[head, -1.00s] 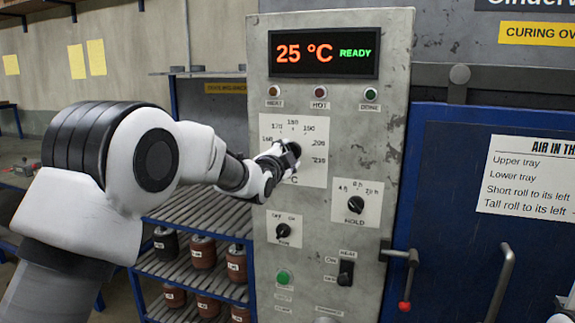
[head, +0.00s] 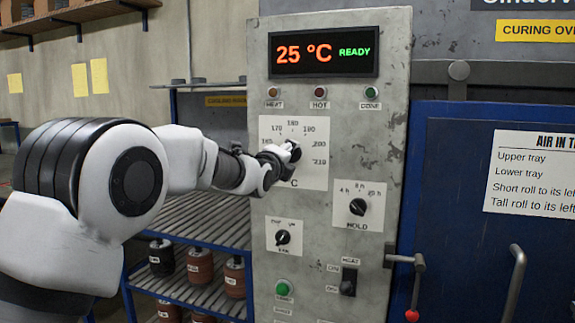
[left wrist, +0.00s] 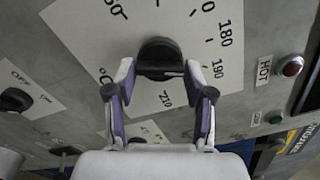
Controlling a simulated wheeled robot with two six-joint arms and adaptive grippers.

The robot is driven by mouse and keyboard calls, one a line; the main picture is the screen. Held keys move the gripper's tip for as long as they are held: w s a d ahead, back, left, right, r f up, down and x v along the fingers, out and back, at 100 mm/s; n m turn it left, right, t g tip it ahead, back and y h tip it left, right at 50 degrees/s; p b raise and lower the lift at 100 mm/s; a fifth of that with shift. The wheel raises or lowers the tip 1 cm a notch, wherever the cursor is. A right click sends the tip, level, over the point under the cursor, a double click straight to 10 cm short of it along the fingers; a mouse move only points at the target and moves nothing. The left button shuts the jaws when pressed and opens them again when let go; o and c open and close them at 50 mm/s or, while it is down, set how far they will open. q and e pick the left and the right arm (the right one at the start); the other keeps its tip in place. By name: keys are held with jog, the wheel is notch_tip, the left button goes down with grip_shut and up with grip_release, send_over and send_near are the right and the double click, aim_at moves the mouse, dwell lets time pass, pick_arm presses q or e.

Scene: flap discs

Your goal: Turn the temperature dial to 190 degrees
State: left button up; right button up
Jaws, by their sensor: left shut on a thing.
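The black temperature dial knob (head: 294,149) sits on a white scale plate (head: 314,178) on the grey control panel; the scale runs from about 160 to 210. My left gripper (head: 284,152) is at the knob and covers its left part. In the left wrist view the two fingers (left wrist: 158,72) are shut on the knob (left wrist: 158,50) from both sides. The numbers 180, 190 and 210 show there; 200 is hidden behind a finger. I cannot tell which number the knob's pointer faces. My right gripper is out of view.
The display (head: 323,52) reads 25 °C READY. The hold dial (head: 357,207), a small selector (head: 283,237), a green button (head: 283,287) and a heat switch (head: 348,282) sit below. A red-tipped lever (head: 412,312) juts out right. A rack (head: 200,215) stands left.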

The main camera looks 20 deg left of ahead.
pick_arm(q)
jog(key=shift+r+m+b, duration=0.25)
jog(key=shift+m+b, duration=0.3)
jog(key=shift+m, duration=0.45)
jog(key=o, duration=0.9)
jog(key=shift+o, duration=1.3)
jog(key=shift+w+a+f, duration=0.1)
jog(key=shift+w, duration=0.05)
jog(key=shift+f, duration=0.1)
jog(key=s, duration=1.2)
jog(key=shift+a, duration=0.2)
